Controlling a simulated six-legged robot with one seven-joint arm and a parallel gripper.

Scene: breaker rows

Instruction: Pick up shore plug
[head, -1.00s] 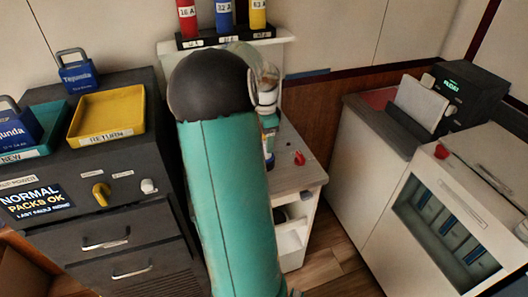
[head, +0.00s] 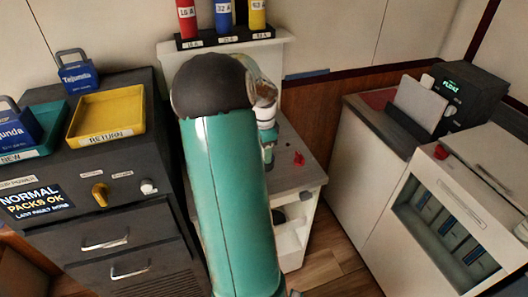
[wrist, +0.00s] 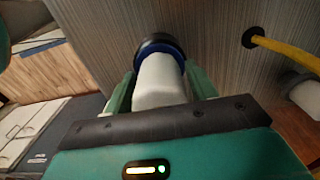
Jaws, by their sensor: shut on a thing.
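In the wrist view the shore plug (wrist: 160,82) is a white, rounded body with a blue ring and a black collar at its far end. My gripper (wrist: 161,88) has its two green fingers closed on either side of the white body. The black collar is against or very near a grey, grained surface (wrist: 215,60); I cannot tell whether they touch. In the head view my arm hides most of the gripper and the plug is not clearly visible.
A yellow cable (wrist: 285,55) enters a black grommet beside the plug. A small red item (head: 298,158) lies on the grey-topped stand (head: 300,178). A dark cabinet with a yellow return tray (head: 108,117) stands left. A white cabinet (head: 360,165) stands right, across an open floor gap.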

